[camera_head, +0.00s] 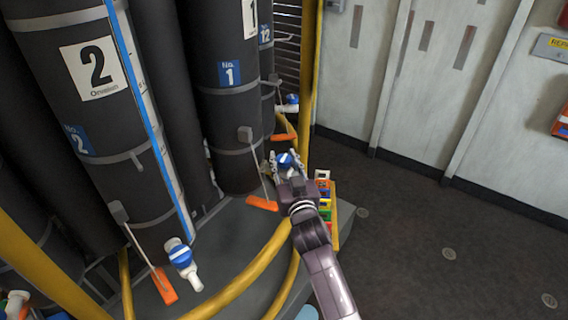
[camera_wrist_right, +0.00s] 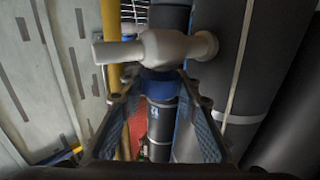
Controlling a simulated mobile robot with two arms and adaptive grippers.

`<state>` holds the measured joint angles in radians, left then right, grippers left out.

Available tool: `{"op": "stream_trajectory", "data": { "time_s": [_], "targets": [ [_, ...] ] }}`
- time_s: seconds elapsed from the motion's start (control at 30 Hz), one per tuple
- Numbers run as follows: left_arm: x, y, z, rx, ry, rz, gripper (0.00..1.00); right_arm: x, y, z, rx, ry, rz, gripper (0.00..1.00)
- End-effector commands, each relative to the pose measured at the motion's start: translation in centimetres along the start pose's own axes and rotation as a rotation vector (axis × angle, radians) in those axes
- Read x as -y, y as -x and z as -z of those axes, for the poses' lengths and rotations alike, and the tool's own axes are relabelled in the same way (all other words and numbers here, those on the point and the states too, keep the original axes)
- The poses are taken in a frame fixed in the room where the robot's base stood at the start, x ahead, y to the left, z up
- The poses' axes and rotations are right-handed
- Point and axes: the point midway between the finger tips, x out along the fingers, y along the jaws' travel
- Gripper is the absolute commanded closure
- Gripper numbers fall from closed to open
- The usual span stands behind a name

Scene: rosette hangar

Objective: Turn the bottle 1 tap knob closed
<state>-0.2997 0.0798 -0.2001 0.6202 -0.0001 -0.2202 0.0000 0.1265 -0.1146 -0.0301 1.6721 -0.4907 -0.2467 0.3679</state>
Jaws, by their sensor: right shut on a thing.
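Bottle 1 (camera_head: 225,115) is a tall dark cylinder with a blue "No. 1" label, held by grey straps. Its tap has a blue and white knob (camera_head: 285,159) low at the bottle's right side. My right gripper (camera_head: 286,163) is at this tap with its fingers on either side of the knob. In the right wrist view, the white tap body (camera_wrist_right: 172,47) lies across the top, and the blue knob (camera_wrist_right: 160,83) sits between the two fingers, which are shut on it. The fingers partly hide the knob. My left gripper is not in view.
Bottle 2 (camera_head: 100,140) stands to the left, with its own blue-knobbed tap (camera_head: 181,256). Orange tags (camera_head: 262,203) hang from the bottles. Yellow rails (camera_head: 245,275) curve around the platform. A rack of coloured items (camera_head: 325,205) is right of my gripper. The floor (camera_head: 430,240) farther right is clear.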

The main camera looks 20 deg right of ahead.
Motion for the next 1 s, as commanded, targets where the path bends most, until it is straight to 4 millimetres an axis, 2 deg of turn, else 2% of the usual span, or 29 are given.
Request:
{"op": "stream_trajectory", "data": {
  "time_s": [0.27, 0.3, 0.47, 0.77, 0.87, 1.0],
  "targets": [
    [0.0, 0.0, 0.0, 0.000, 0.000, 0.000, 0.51, 0.0, 0.0, 0.3, -0.005, 0.001, -0.001, 0.94],
    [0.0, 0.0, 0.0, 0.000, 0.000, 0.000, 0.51, 0.0, 0.0, 0.3, -0.005, 0.001, -0.001, 0.68],
    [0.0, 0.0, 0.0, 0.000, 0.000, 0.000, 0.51, 0.0, 0.0, 0.2, -0.003, 0.001, -0.001, 0.51],
    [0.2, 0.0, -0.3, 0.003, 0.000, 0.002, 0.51, 0.0, 0.2, 0.0, 0.000, 0.001, -0.001, 0.51],
    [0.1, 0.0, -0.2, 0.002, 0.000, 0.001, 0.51, 0.0, 1.0, -0.1, 0.001, 0.000, -0.001, 0.51],
    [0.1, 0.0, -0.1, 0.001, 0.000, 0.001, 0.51, 0.0, 3.5, -0.1, 0.002, -0.001, -0.001, 0.51]
  ]
}}
